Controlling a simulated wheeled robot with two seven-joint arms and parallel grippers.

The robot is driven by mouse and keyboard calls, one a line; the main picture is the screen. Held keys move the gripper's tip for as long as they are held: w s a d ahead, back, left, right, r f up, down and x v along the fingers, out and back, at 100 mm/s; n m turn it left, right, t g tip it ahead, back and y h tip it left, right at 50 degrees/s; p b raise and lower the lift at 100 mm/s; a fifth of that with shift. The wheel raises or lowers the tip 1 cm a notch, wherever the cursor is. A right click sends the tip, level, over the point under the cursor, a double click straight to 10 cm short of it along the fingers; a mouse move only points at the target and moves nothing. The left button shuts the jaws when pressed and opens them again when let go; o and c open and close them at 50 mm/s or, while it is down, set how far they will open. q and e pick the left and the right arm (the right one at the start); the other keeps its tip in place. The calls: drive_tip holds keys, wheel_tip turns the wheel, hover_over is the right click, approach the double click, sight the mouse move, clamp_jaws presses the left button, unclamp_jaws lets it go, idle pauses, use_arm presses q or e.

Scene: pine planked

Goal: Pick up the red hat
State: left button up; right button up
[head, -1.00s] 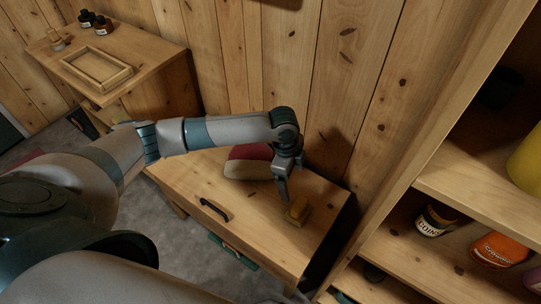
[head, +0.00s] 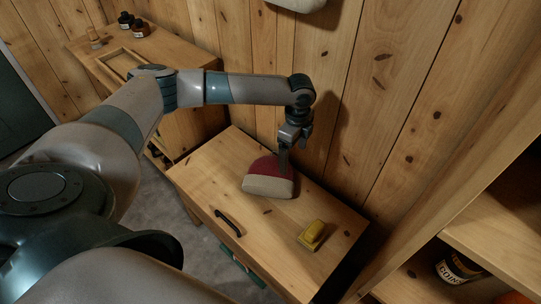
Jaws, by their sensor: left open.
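The red hat (head: 268,177) has a dark red crown and a cream front part. It lies on the top of a low wooden cabinet (head: 212,176), near the wall. My left gripper (head: 284,165) points down over the hat's right rear part, with its fingers in front of the red crown. I cannot tell whether the fingertips touch the hat. The gripper is open. My right gripper is not in view.
A yellow object (head: 312,235) lies on the cabinet top to the right of the hat. A shelf unit with a labelled jar (head: 459,267) stands at the right. A wooden frame (head: 121,62) lies on another cabinet at the back left.

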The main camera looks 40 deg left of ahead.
use_arm(q)
hover_over(291, 186)
drive_tip(key=f, duration=1.2)
drive_tip(key=shift+w+a, duration=0.1)
drive_tip(key=shift+a, duration=0.15)
drive_tip(key=shift+d+f, duration=0.2)
drive_tip(key=shift+f, duration=2.3)
drive_tip(key=c, duration=1.6)
